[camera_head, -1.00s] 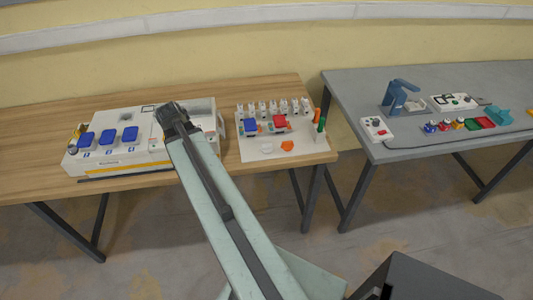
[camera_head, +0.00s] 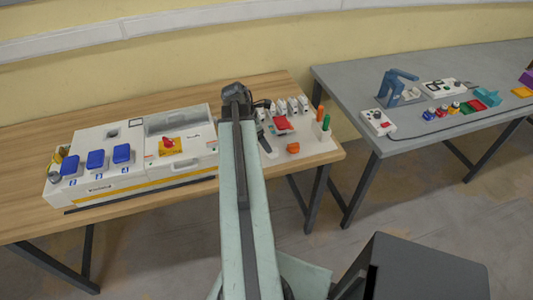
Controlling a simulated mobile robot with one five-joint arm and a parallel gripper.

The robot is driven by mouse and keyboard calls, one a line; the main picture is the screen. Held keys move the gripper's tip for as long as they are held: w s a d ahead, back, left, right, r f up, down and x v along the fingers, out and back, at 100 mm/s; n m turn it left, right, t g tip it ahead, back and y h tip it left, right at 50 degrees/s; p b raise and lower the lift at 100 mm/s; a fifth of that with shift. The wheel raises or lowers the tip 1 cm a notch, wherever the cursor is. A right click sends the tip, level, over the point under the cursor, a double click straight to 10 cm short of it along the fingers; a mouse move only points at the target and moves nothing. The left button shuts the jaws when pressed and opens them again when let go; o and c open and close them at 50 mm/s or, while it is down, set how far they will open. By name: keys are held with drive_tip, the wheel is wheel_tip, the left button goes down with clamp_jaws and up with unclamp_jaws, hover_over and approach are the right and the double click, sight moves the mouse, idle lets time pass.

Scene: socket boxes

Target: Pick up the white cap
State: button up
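I cannot make out the white cap in the head view now; my arm covers part of the white board (camera_head: 312,150) where small parts stand. An orange piece (camera_head: 293,148) lies on the board just right of my arm. The end of my arm, with my gripper (camera_head: 238,95), is over the board's left side, beside the white machine box. The gripper's fingers are hidden or too small to tell whether they are open or shut.
The white machine box (camera_head: 110,177) with blue-lidded sockets stands left on the wooden table (camera_head: 35,135). Orange and green posts (camera_head: 323,122) stand at the board's right edge. A grey table (camera_head: 430,140) with a blue stand (camera_head: 392,88) and small parts is on the right.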

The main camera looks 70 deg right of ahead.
drive_tip(key=b+x, duration=0.2)
drive_tip(key=shift+s+f+b, duration=0.1)
drive_tip(key=shift+f+b, duration=0.2)
drive_tip(key=shift+f, duration=0.05)
drive_tip(key=shift+s, duration=0.15)
drive_tip(key=b+x, duration=0.4)
drive_tip(key=x, duration=0.1)
drive_tip(key=shift+s+d+b, duration=0.1)
drive_tip(key=shift+s+b, duration=0.2)
drive_tip(key=shift+s, duration=0.1)
drive_tip(key=shift+r, duration=0.15)
drive_tip(key=shift+c, duration=0.3)
drive_tip(key=c, duration=1.4)
drive_tip(key=shift+r, duration=0.1)
drive_tip(key=shift+c, duration=0.2)
